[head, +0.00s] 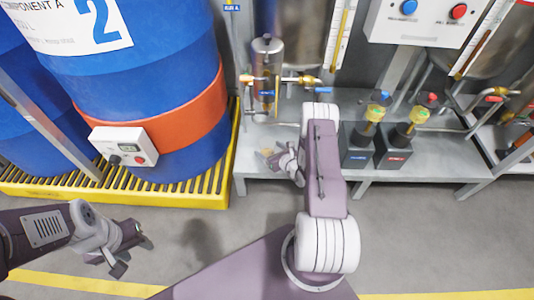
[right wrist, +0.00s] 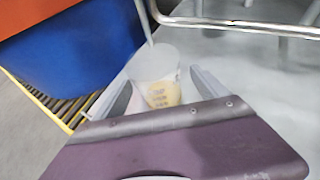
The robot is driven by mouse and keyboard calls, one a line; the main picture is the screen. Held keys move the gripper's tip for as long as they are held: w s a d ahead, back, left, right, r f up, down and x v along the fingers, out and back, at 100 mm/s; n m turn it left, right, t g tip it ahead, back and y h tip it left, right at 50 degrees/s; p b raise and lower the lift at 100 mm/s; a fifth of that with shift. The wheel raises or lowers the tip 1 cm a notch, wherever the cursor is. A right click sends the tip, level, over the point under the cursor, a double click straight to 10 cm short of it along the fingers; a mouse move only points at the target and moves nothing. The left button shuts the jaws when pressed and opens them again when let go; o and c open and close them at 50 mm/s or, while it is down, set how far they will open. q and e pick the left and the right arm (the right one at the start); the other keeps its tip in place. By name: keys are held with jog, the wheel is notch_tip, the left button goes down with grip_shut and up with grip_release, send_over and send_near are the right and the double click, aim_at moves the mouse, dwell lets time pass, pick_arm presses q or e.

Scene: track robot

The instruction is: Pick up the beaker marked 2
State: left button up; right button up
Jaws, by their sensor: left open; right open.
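A small clear beaker (right wrist: 155,72) with yellowish contents and small dark print stands on the grey metal bench. I cannot read a number on it. A thin pale rod or tube rises above it in the right wrist view. My right gripper (right wrist: 160,92) is open, with one finger on either side of the beaker; I cannot tell whether they touch it. In the head view the right gripper (head: 274,157) is at the bench's left front, and the beaker (head: 266,152) is small and partly hidden there. My left gripper (head: 128,254) is open and empty above the floor.
A blue drum (head: 140,70) marked 2 with an orange band stands on a yellow-edged grated pallet (head: 190,190) at left. A metal cylinder (head: 267,65) with valves is behind the beaker. Two dark boxes (head: 357,150) with coloured fittings stand on the bench (head: 440,172) at right.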

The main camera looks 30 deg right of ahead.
aim_at(264, 146)
jog(key=b+x, duration=0.3)
jog(key=x, duration=0.1)
jog(key=shift+w+a+f, duration=0.15)
jog(key=shift+w, duration=0.25)
jog(key=c, duration=1.6)
jog(key=shift+r, duration=0.3)
